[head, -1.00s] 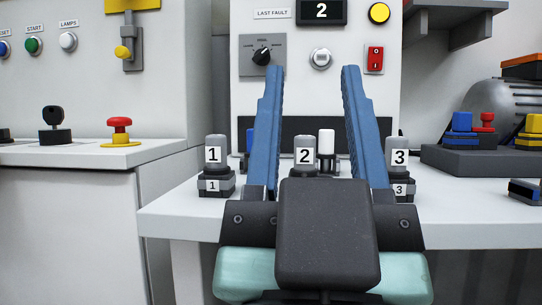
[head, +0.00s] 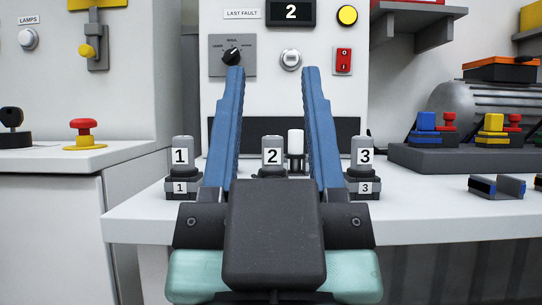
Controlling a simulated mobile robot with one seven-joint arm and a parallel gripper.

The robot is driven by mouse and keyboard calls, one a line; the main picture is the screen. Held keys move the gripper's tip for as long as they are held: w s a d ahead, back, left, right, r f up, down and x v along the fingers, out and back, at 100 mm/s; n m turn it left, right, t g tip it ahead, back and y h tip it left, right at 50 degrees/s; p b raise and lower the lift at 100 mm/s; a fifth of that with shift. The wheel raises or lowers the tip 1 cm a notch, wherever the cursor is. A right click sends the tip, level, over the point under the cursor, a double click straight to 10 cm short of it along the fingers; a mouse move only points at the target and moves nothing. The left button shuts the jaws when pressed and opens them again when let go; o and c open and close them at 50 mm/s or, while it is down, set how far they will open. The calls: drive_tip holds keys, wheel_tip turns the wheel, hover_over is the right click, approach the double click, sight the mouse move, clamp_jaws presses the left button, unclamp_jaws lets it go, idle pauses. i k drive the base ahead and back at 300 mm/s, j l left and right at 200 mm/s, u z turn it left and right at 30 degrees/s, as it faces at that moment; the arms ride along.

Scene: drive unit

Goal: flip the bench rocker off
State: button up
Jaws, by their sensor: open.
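The bench rocker (head: 343,61) is a red switch in a grey frame on the upright white panel above the bench, with a white mark on its upper part and another on its lower part. My gripper (head: 272,72) is open, with its two long blue fingers pointing up and forward. Nothing is held between them. In the picture the rocker lies just right of the right fingertip. The fingers look well short of the panel, and no contact shows.
Numbered grey blocks, 1 (head: 182,157), 2 (head: 272,156) and 3 (head: 362,156), stand on the white bench (head: 425,215). A rotary knob (head: 232,56), a white button (head: 290,60) and a yellow lamp (head: 347,15) share the panel. A shelf (head: 416,22) juts out at upper right.

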sight(344, 55)
drive_tip(key=l+u, duration=0.1)
drive_tip(key=l, duration=0.45)
drive_tip(key=k+l+u, duration=0.15)
drive_tip(key=l, duration=0.35)
drive_tip(key=l+u, duration=0.1)
drive_tip(key=l, duration=0.45)
drive_tip(key=k+l+u, duration=0.15)
drive_tip(key=l, duration=0.35)
